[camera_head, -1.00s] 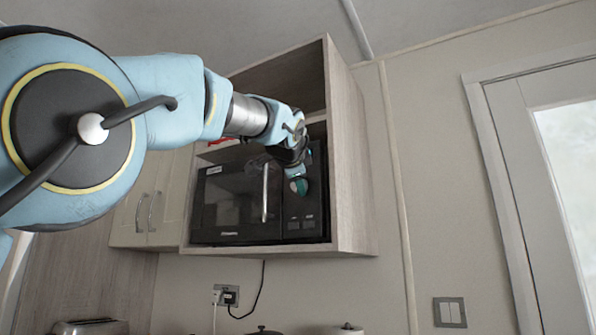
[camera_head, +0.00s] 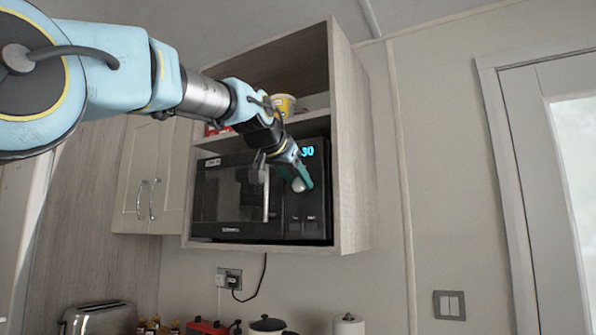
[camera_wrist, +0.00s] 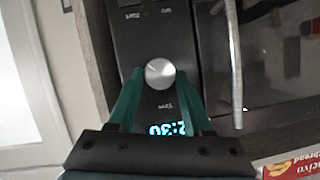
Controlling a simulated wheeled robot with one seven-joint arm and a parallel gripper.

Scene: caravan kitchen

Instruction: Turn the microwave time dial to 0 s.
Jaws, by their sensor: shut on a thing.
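The black microwave (camera_head: 228,197) sits in the lower shelf of a wooden wall cabinet. Its round silver time dial (camera_head: 299,185) is on the right-hand control panel, and it also shows in the wrist view (camera_wrist: 160,73).
The vertical microwave door handle (camera_head: 266,195) stands just left of the dial. The cabinet's right side wall (camera_head: 350,150) is close on the right. A yellow tub (camera_head: 283,104) stands on the shelf above. A toaster and pots are below.

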